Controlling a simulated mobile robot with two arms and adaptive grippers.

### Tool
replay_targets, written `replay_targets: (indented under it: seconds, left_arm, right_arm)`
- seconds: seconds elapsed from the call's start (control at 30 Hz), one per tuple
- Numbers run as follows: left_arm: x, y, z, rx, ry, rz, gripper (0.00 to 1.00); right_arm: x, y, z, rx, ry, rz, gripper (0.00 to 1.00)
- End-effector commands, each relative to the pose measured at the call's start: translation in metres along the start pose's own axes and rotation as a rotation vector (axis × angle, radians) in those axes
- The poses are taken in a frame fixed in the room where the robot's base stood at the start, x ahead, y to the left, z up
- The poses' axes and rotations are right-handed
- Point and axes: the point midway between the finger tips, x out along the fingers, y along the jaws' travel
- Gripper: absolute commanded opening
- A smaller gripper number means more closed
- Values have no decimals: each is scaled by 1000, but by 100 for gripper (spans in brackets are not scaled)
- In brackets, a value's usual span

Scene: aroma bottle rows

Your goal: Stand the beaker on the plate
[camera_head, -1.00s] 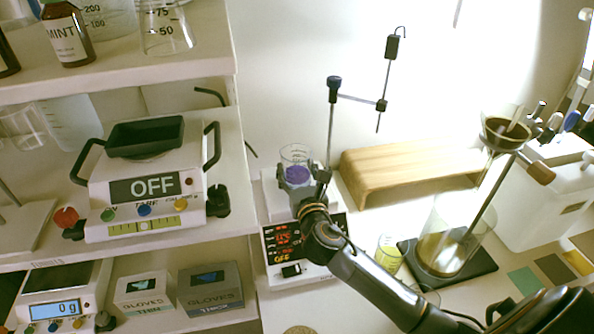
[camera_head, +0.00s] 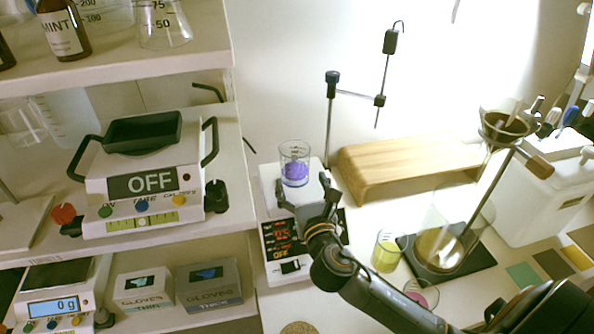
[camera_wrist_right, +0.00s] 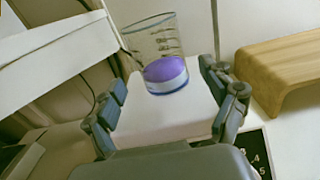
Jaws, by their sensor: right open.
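A clear glass beaker (camera_head: 294,163) with purple liquid stands upright on the white plate (camera_head: 268,184) of the hotplate stirrer. In the right wrist view the beaker (camera_wrist_right: 163,72) is ahead of the jaws, its base resting on the plate (camera_wrist_right: 150,115). My right gripper (camera_head: 304,192) is open and empty, its fingers spread low over the front of the plate, apart from the beaker. The plate's front edge is partly hidden by the gripper. My left gripper is not in view.
The stirrer's control panel (camera_head: 277,240) is lit below the plate. A stand rod (camera_head: 328,130) rises behind it. A wooden riser (camera_head: 400,170) is at right, with a yellow-filled beaker (camera_head: 386,251) and a funnel stand (camera_head: 485,200). Shelves with scales (camera_head: 150,185) fill the left.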

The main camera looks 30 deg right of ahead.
Motion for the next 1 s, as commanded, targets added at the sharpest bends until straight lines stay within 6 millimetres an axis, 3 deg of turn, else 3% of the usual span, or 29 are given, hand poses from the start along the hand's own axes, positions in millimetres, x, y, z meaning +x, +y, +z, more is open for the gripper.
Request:
replay_targets:
  seconds: [0.1,0.33,1.0]
  left_arm:
    - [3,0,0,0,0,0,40]
    - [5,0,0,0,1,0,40]
    - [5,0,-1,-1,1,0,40]
  right_arm:
    - [-25,0,-2,0,2,2,83]
    - [-52,0,-1,-1,0,1,83]
    - [-56,0,0,0,-1,0,83]
